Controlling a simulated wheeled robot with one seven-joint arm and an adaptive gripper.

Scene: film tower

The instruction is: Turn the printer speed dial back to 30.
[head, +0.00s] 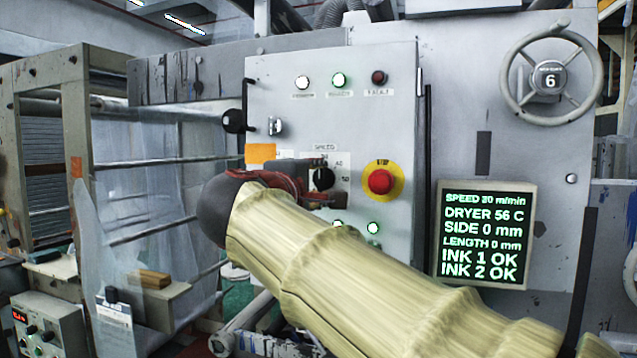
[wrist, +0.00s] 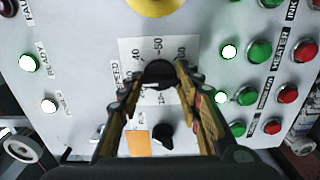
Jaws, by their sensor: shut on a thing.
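The speed dial (head: 322,179) is a black knob on a white scale plate on the grey control panel, under the label SPEED. In the wrist view the dial (wrist: 160,72) sits between the two fingertips of my gripper (wrist: 158,84), which is shut on it. The marks 40 and 50 show beyond it; the lower marks are partly covered and I cannot tell where the pointer stands. In the head view my gripper (head: 310,186) reaches the dial from the left. The display (head: 485,236) shows a speed that looks like 20 or 30 m/min.
A red stop button (head: 380,181) on a yellow ring is close to the right of the dial. A black selector knob (wrist: 161,136) is near my fingers. Green and red buttons (wrist: 260,51) line the panel. A handwheel (head: 550,75) is at upper right.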

